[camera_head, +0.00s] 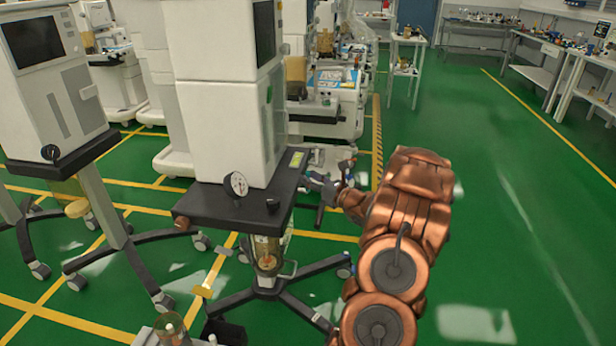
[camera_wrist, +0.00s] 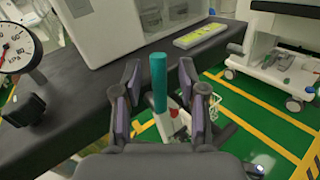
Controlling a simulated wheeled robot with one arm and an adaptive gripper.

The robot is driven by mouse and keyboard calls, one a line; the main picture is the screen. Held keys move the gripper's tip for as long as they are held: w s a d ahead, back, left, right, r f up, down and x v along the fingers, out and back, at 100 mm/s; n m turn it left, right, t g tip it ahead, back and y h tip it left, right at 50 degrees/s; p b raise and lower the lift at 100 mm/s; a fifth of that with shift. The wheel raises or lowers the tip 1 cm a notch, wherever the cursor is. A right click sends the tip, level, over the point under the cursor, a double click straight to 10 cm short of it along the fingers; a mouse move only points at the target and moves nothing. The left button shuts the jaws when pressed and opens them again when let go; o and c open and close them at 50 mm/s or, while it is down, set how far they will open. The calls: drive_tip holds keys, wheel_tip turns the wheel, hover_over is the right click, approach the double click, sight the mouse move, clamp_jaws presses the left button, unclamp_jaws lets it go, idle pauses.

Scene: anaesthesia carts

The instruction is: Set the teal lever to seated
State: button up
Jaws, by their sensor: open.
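The teal lever (camera_wrist: 158,76) shows in the wrist view as a plain upright cylinder at the right edge of a dark cart shelf (camera_wrist: 75,108). My gripper (camera_wrist: 158,92) is open, with one finger to the left of the lever and one to the right. Gaps show between the lever and both fingers. In the head view my gripper (camera_head: 326,187) is at the right side of the same shelf (camera_head: 222,206), and I cannot make out the lever there.
A pressure gauge (camera_wrist: 17,52) and a black knob (camera_wrist: 24,108) sit at the shelf's left. A yellow label (camera_wrist: 200,36) lies on the shelf near the white cart body (camera_head: 225,125). Another cart (camera_head: 58,90) stands at left. Green floor is open at right.

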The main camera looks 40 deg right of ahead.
drive_tip(key=shift+w, duration=0.75)
drive_tip(key=shift+c, duration=0.3)
clamp_jaws()
